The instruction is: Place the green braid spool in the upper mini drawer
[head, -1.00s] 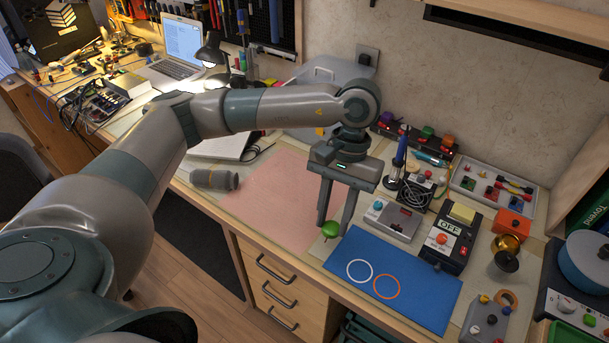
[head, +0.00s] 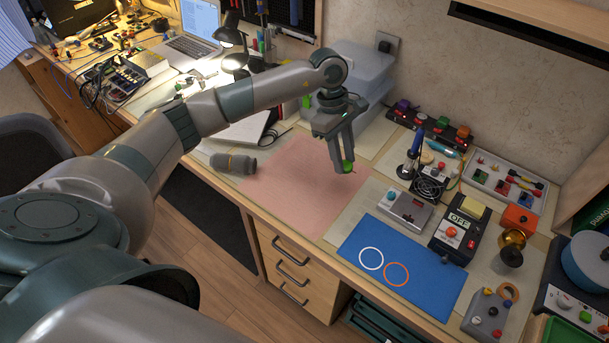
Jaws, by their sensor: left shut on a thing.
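The green braid spool (head: 347,167) is a small round green thing between the fingertips of my left gripper (head: 346,168). The gripper points down over the right part of the pink mat (head: 300,185) and is shut on the spool. The fingers hide part of the spool, and I cannot tell its exact height above the mat. I cannot make out a mini drawer for certain. A set of wooden drawers (head: 297,262) with dark handles is under the desk front. My right gripper is not in view.
Grey lidded bins (head: 370,75) stand behind my left gripper. A blue mat (head: 402,265) with two rings lies to the front right, with a grey box (head: 405,212) and a black OFF device (head: 458,235) beyond it. A grey cylinder (head: 233,163) lies left of the pink mat.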

